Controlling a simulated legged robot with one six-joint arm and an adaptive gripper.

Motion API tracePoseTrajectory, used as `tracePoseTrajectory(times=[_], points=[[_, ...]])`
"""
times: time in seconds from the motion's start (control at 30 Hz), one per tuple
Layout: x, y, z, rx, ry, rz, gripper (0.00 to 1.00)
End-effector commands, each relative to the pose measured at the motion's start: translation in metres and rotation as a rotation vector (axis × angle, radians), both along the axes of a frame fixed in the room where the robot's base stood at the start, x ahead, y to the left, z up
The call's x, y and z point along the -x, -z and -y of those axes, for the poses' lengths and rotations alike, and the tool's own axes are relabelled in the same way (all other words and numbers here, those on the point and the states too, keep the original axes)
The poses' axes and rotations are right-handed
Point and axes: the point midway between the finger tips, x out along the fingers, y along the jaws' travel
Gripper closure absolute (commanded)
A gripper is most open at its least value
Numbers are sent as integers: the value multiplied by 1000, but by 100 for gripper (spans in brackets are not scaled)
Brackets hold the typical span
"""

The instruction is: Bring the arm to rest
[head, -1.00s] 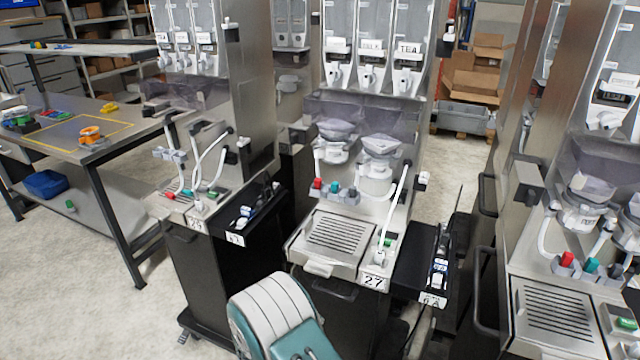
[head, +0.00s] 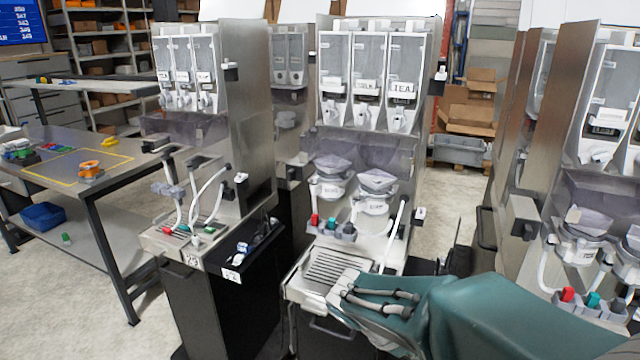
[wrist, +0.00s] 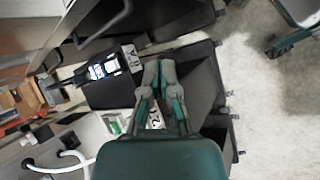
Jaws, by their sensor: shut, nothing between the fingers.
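My gripper (wrist: 160,66) shows in the wrist view with its two fingers together, shut and empty. In the head view my teal and grey arm reaches across the lower right, in front of the middle dispenser (head: 365,95). It hides part of that dispenser's front and its side shelf.
Another dispenser (head: 585,190) stands close at the right, and one (head: 190,75) at the left. A workbench (head: 110,165) is at far left. Bare floor (wrist: 262,120) is right in the wrist view.

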Motion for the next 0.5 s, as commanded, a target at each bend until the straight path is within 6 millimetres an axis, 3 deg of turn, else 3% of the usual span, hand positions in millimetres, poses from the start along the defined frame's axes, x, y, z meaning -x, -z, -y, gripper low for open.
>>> tracePoseTrajectory(times=[0.2,0.5], points=[[44,-29,7,-245,182,159,100],[94,-60,-1,-578,393,408,100]])
